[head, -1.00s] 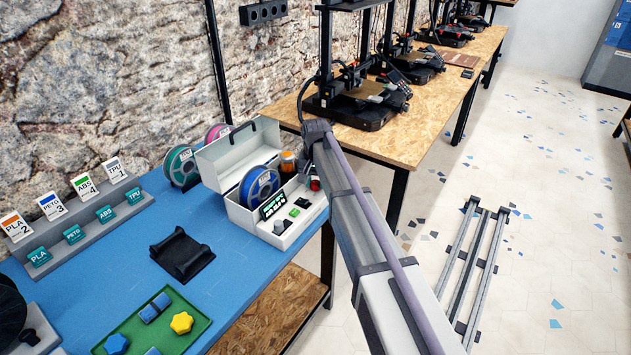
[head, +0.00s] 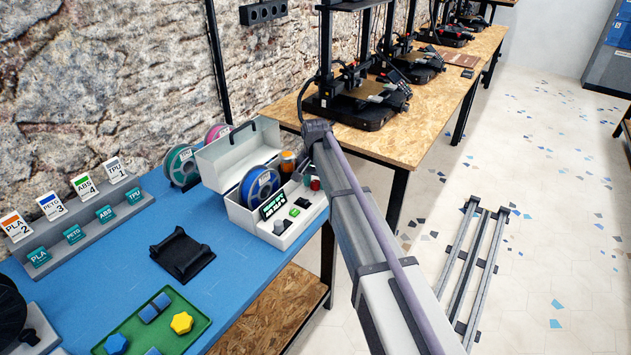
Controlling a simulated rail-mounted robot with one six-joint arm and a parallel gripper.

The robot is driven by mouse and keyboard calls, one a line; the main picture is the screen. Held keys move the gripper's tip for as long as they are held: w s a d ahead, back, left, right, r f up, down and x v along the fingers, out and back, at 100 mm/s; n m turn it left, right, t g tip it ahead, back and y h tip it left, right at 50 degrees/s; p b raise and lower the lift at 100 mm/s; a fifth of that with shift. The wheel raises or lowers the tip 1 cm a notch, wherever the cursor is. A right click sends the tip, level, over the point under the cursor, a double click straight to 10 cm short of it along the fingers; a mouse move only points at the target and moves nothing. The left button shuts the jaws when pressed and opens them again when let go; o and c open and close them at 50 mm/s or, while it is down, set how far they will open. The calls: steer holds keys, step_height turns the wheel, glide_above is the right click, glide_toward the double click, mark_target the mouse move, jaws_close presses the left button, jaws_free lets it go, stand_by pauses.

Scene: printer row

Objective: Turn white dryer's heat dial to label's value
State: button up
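The white dryer (head: 243,218) stands at the right end of the blue table with its lid (head: 237,150) raised. A blue spool (head: 262,187) with a small label sits inside; the label's text is too small to read. My arm crosses just right of the dryer.
The blue table (head: 140,248) holds a black cradle (head: 182,256), a green tray (head: 190,335) with knob-like parts, and a rack of material cards (head: 95,215). Printers stand on the wooden bench (head: 405,142) behind.

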mark_target(315, 182)
steer(key=shift+o, duration=1.4)
steer(key=shift+r, duration=0.15)
step_height(315, 182, up, 11)
steer(key=p, duration=1.1)
steer(key=shift+f, duration=0.2)
